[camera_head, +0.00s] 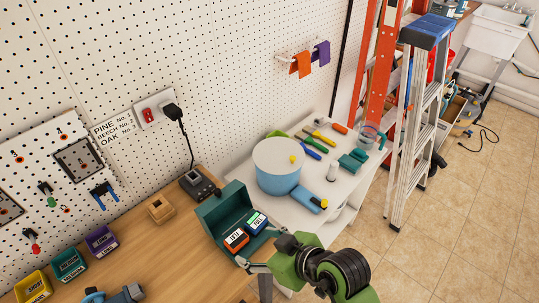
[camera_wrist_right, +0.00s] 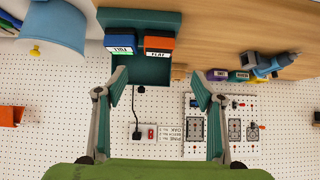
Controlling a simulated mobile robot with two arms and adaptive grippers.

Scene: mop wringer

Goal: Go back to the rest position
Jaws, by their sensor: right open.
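My right gripper (camera_head: 264,256) is at the bottom of the head view, near the front edge of an open teal box. In the right wrist view my right gripper (camera_wrist_right: 162,88) is open, with nothing between its fingers. The teal box (camera_head: 213,214) stands at the right end of the wooden bench. In it are an orange battery (camera_head: 236,239) and a blue battery (camera_head: 256,222). In the wrist view the blue battery (camera_wrist_right: 120,44) is labelled FULL and the orange battery (camera_wrist_right: 159,45) FLAT. My left gripper is not in view.
Bins, including a purple one (camera_head: 102,241), line the left. A blue pot (camera_head: 278,180) and tools crowd the white table (camera_head: 237,163).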

